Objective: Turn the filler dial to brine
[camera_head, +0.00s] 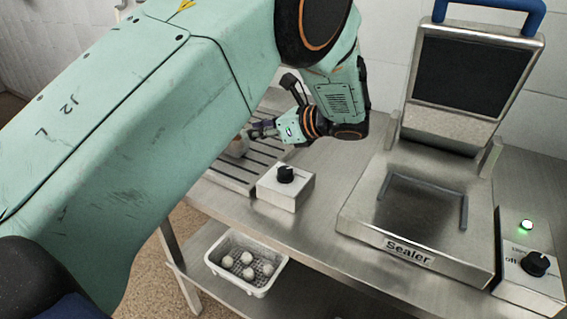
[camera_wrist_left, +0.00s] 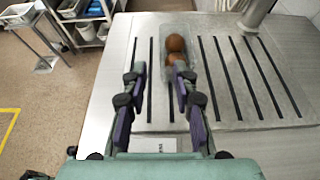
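A white box with a black dial (camera_head: 286,173) stands on the steel table, left of the sealer. Its markings are too small to read, so I cannot tell where it points. My left gripper (camera_head: 258,130) is beyond the box, over the slotted drain area, and apart from the dial. In the wrist view the left gripper (camera_wrist_left: 160,74) has its fingers spread. A clear tub (camera_wrist_left: 166,32) with brown round pieces lies ahead, near the right fingertip; I cannot tell if they touch. My right gripper is out of view.
The sealer (camera_head: 408,245) stands open at the right, beside another box with a black dial (camera_head: 536,263) marked "off" and a lit green lamp (camera_head: 526,225). A white perforated basket (camera_head: 262,291) with several pale balls sits on the lower shelf.

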